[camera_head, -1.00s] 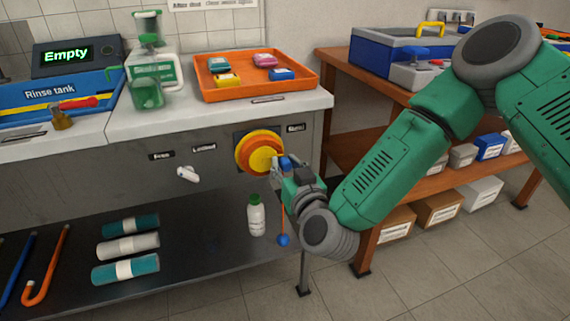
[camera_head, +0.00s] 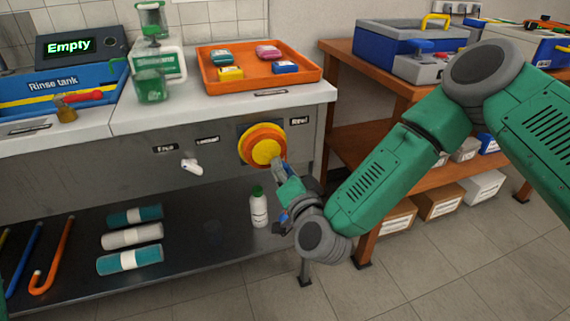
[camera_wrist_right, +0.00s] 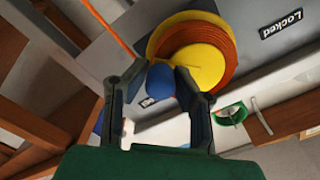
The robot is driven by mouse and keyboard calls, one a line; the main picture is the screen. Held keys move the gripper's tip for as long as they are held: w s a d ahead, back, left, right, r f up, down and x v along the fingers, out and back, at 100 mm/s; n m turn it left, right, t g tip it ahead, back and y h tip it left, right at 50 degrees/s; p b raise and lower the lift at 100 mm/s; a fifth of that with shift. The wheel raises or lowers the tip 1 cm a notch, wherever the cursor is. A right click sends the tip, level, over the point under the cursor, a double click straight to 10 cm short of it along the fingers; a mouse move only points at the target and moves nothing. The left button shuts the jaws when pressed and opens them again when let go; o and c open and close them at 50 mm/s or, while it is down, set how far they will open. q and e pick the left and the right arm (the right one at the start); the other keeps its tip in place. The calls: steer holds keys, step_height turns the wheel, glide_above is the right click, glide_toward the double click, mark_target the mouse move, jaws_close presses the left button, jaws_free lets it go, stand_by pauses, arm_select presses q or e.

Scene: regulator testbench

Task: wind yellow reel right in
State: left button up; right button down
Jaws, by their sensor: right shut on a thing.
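The yellow reel (camera_head: 264,151) with an orange band is mounted on the grey front panel of the bench. It also shows large in the right wrist view (camera_wrist_right: 205,68). My right gripper (camera_head: 278,168) is at the reel's lower right edge. In the wrist view its fingers (camera_wrist_right: 160,80) are closed around a blue knob (camera_wrist_right: 161,79) in front of the reel's face. An orange cord (camera_wrist_right: 112,28) runs from near the knob to the upper left there. A blue piece (camera_head: 284,216), likely the ball on the cord, shows partly behind my right wrist. My left gripper is out of view.
Labels, one reading Locked (camera_head: 207,140), sit around the reel. A white handle (camera_head: 192,166) sticks out left of it. A white bottle with a green cap (camera_head: 258,208) stands on the lower shelf. A wooden table (camera_head: 365,75) stands close on the right.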

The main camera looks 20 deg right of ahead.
steer(key=m, duration=0.1)
steer(key=a+f+m, duration=0.1)
steer(key=m, duration=0.1)
steer(key=shift+m, duration=0.3)
steer(key=shift+s+a+f+m, duration=0.15)
steer(key=shift+a+m, duration=0.15)
steer(key=shift+m, duration=0.6)
steer(key=shift+w+a+f+m, duration=0.1)
steer(key=shift+a+m, duration=0.15)
steer(key=shift+m, duration=0.65)
steer(key=c, duration=1.3)
jaws_free()
steer(key=shift+c, duration=0.2)
steer(key=s, duration=1.2)
steer(key=shift+d, duration=0.2)
